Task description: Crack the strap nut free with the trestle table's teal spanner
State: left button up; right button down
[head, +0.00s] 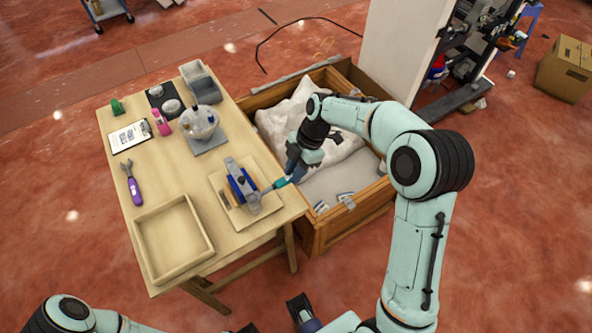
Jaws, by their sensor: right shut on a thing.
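My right gripper (291,177) is shut on the teal spanner (280,183) by the right edge of the trestle table (184,207). The spanner's grey head points left, toward a clamped assembly. In that assembly, a grey strap (242,186) crosses a blue part (237,190) on a wooden board (222,181). The strap nut is too small to make out, and I cannot tell whether the spanner head touches it. At the bottom edge, what appears to be my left gripper (303,311) is partly cut off, away from the table; its opening is unclear.
A purple-handled spanner (133,186), an empty wooden tray (146,238), a clipboard (129,136), a pink item (161,123) and a glass globe (198,122) are on the table. A wooden crate (322,236) holding a white sack (284,118) stands against its right side.

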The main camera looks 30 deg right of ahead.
dwell(0.3)
jog(key=shift+w+a+n+g+p, duration=0.1)
jog(key=shift+w+n+g+p, duration=0.2)
jog(key=shift+w+n+p, duration=0.35)
jog(key=shift+s+b, duration=0.1)
jog(key=shift+b, duration=0.2)
jog(key=shift+r, duration=0.1)
jog(key=shift+r+p, duration=1.2)
jog(key=shift+r, duration=0.75)
jog(key=shift+f+m, duration=0.1)
jog(key=shift+m, duration=0.15)
